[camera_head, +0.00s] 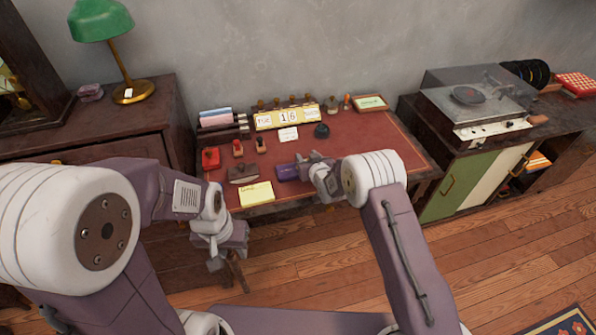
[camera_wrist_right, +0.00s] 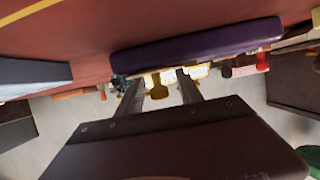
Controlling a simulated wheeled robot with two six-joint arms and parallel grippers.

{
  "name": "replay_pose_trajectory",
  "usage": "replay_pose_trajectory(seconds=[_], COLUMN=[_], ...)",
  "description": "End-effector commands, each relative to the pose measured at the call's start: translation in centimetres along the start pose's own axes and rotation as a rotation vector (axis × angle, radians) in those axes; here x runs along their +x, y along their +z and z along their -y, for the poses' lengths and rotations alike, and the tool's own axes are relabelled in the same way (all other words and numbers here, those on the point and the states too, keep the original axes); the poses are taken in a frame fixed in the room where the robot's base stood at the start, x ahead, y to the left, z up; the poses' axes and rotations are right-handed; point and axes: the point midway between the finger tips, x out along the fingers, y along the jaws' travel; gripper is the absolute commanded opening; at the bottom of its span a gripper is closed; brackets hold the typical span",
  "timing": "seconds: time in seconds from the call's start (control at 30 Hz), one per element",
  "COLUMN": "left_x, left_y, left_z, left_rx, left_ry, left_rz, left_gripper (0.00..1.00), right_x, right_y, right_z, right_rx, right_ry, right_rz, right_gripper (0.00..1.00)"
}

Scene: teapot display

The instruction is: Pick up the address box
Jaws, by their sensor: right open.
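A small purple box (camera_head: 287,172) with faint lettering, likely the address box, lies on the red desk top (camera_head: 345,140) near its front edge. In the right wrist view a long dark purple side of it (camera_wrist_right: 195,46) lies across, just beyond the fingertips. My right gripper (camera_head: 312,162) is just right of the purple box in the head view. In the right wrist view its two fingers (camera_wrist_right: 160,88) are apart with nothing held between them. My left gripper (camera_head: 219,250) hangs in front of the desk, away from the box; its jaw opening is unclear.
A yellow note (camera_head: 256,193) and a brown blotter (camera_head: 243,172) lie left of the box. Calendar blocks (camera_head: 287,118), stamps and a dark round item (camera_head: 321,130) stand behind. A record player cabinet (camera_head: 465,150) is right. The desk's right part is clear.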

Motion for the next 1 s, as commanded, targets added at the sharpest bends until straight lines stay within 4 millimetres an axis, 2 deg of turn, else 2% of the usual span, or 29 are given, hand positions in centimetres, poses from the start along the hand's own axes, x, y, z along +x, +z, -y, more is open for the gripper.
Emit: replay_pose_trajectory(seconds=[0.23, 0.3, 0.4, 0.73, 0.87, 1.0], left_x=[0.0, 0.0, 0.0, -0.1, -0.4, -0.6], left_y=[0.0, 0.0, 0.0, 0.0, 0.0, -0.1], left_z=[0.0, 0.0, 0.0, 0.0, 0.0, 0.0], left_rx=[0.0, 0.0, 0.0, 0.0, 0.0, 0.0], left_ry=[0.0, 0.0, 0.0, 0.0, 0.0, 0.0], left_rz=[0.0, 0.0, 0.0, 0.0, 0.0, 0.0], left_gripper=[0.35, 0.35, 0.35, 0.35, 0.35, 0.35], right_x=[0.3, 0.2, 0.2, 0.1, -0.9, -2.2], right_y=[0.0, 0.0, 0.0, -0.5, -2.9, -6.2], right_z=[0.0, 0.0, 0.0, 0.0, 0.0, 0.0], right_rx=[0.0, 0.0, 0.0, 0.0, 0.0, 0.0], right_ry=[0.0, 0.0, 0.0, 0.0, 0.0, 0.0], right_rz=[0.001, 0.0, 0.0, -0.002, -0.005, -0.005], right_gripper=[0.43, 0.24, 0.0, 0.0, 0.0, 0.0])
